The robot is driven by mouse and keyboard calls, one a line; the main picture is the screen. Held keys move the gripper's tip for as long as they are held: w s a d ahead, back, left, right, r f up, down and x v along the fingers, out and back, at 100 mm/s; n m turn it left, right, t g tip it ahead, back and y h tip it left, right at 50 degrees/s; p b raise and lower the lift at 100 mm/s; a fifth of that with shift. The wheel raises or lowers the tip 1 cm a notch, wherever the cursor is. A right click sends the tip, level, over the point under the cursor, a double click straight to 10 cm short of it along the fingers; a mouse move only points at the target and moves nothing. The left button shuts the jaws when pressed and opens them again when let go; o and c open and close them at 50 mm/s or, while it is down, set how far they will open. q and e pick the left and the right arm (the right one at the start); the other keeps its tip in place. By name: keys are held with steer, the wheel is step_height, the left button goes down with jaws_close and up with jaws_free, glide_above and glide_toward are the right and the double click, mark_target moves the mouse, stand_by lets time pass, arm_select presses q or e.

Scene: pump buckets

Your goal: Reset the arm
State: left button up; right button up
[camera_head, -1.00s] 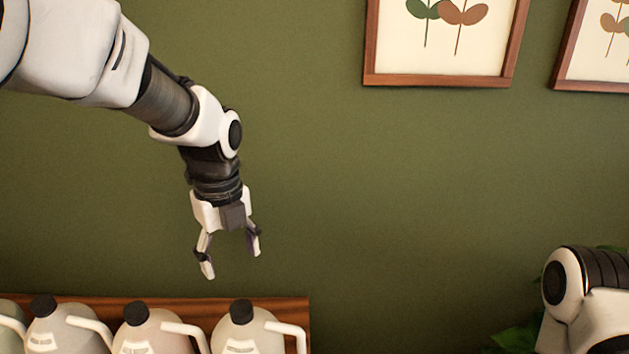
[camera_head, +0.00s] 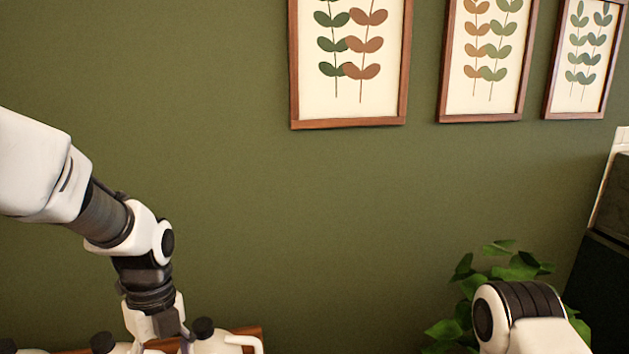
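My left arm comes in from the left and reaches down to the lower left. My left gripper (camera_head: 160,346) is at the bottom edge, by the jugs; its fingertips are cut off, but the visible finger parts stand apart with nothing seen held between them. My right arm (camera_head: 520,318) shows only as a black and white joint at the lower right. The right gripper is out of view.
White jugs with black caps, one of them a jug (camera_head: 215,343) right of my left gripper, stand along a wooden edge (camera_head: 247,331), mostly cut off below. A leafy plant (camera_head: 505,265) is behind my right arm. Framed leaf prints (camera_head: 350,60) hang on the green wall. A dark object (camera_head: 610,240) stands far right.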

arm_select(q)
steer(key=s+a+f+n+g+b, duration=0.1)
steer(key=s+f+n, duration=0.4)
steer(key=s+f, duration=0.55)
steer(key=s+f+n+g+b, duration=0.1)
steer(key=s+f+n, duration=0.55)
steer(key=f, duration=0.75)
steer(key=s+a+f+n+g+b, duration=0.1)
steer(key=s+f+n, duration=0.3)
steer(key=s+f, duration=0.75)
steer(key=w+f+n+t, duration=0.1)
steer(key=w+n+t, duration=0.3)
steer(key=w+n, duration=0.3)
steer(key=n, duration=0.3)
steer(key=shift+w+t, duration=0.3)
steer(key=shift+w, duration=0.05)
